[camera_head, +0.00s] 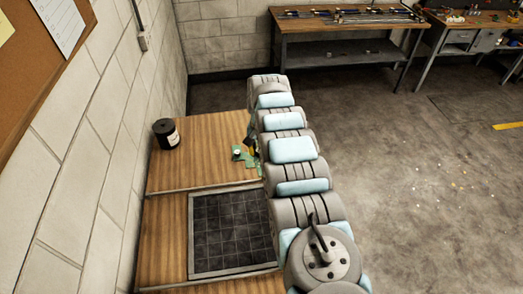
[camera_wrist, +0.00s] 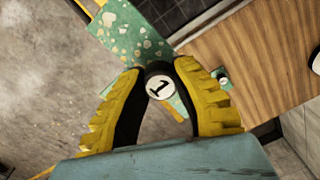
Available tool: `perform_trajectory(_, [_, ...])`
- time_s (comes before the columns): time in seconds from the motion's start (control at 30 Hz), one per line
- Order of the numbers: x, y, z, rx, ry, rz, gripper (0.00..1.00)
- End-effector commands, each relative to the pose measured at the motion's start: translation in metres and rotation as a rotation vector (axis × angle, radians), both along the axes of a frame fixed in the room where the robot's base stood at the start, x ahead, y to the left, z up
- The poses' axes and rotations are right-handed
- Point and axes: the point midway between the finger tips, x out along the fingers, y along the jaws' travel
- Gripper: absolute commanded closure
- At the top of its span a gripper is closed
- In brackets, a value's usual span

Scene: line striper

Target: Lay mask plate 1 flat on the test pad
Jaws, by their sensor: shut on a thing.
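Mask plate 1 is a green speckled plate (camera_wrist: 132,32) with a dark round knob (camera_wrist: 160,88) marked "1". My gripper (camera_wrist: 161,92) is shut on this knob between its yellow fingers. The fingers hide part of the plate. In the head view, green plate material (camera_head: 240,154) shows beside my arm at the right edge of the wooden top; I cannot tell how much of it is the held plate. The test pad (camera_head: 230,230) is a dark gridded square in a light frame, nearer than the gripper, and looks bare. Part of it shows in the wrist view (camera_wrist: 190,12).
The wooden table top (camera_head: 195,150) carries a black jar (camera_head: 166,133) at its left. A block wall stands along the left. A small pale-topped object (camera_wrist: 222,81) is beside the right finger. A workbench (camera_head: 345,25) stands at the back. Open floor lies to the right.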

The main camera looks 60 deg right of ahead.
Motion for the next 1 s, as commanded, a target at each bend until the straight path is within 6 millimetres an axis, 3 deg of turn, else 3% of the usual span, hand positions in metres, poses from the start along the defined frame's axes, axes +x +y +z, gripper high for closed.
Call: perform_trajectory(1.0, [0.019, 0.017, -0.008, 0.0, -0.001, 0.008, 1.0])
